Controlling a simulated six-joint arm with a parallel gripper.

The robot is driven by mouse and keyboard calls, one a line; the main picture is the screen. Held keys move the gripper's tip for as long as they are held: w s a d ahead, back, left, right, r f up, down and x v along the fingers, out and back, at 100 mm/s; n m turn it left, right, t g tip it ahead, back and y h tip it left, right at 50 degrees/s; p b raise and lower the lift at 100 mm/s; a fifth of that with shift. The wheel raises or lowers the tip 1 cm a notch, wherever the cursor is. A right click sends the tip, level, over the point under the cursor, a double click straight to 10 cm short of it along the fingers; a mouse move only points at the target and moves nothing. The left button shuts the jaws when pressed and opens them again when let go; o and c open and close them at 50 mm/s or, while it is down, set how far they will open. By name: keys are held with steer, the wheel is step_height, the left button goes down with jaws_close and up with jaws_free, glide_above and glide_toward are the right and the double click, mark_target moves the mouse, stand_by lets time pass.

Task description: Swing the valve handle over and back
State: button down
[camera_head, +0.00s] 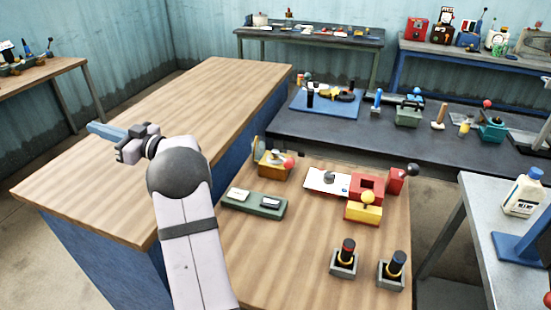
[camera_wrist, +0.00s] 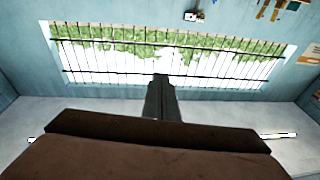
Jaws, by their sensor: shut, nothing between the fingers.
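My gripper (camera_head: 106,131) is at the left in the head view, above the long wooden bench and apart from everything. Its fingers are together and empty; they also show together in the wrist view (camera_wrist: 160,97), against a barred window. On the near wooden table, a red block (camera_head: 395,181) has a lever with a dark ball (camera_head: 413,169) on its right. A yellow-brown box (camera_head: 272,166) has a red ball (camera_head: 289,163) at its right side. I cannot tell which of these carries the valve handle. My gripper is well to the left of both.
The long wooden bench (camera_head: 190,105) is bare. A black table (camera_head: 445,150) stands behind.

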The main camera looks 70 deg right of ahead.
steer(key=w+a+r+m+t+h, duration=0.2)
steer(key=w+r+m+h, duration=0.1)
steer(key=r+m, duration=0.15)
steer(key=s+d+m+g+h+p, duration=0.15)
steer(key=d+m+h, duration=0.35)
steer(key=m+h, duration=0.5)
steer(key=s+d+f+m+g+h, duration=0.5)
steer(key=s+d+m+g+h, duration=0.5)
steer(key=m+g, duration=0.35)
steer(key=s+a+f+m+g+y, duration=0.1)
steer(key=s+f+m+g+y, duration=0.1)
steer(key=s+f+m+g, duration=0.3)
steer(key=s+a+f+m+g+y, duration=0.1)
steer(key=s+f+m+g+y, duration=0.2)
steer(key=s, duration=0.8)
steer(key=s+a+f+m+g+y, duration=0.1)
steer(key=s+f+m+g+y, duration=0.1)
steer(key=s+f+m+g, duration=0.5)
steer(key=shift+s+g+y, duration=0.3)
steer(key=shift+s+g, duration=0.1)
steer(key=shift+s, duration=0.65)
steer(key=p, duration=0.5)
glide_toward(285, 164)
steer(key=x, duration=0.4)
steer(key=shift+d+f, duration=0.15)
steer(key=shift+d, duration=0.1)
steer(key=shift+x, duration=1)
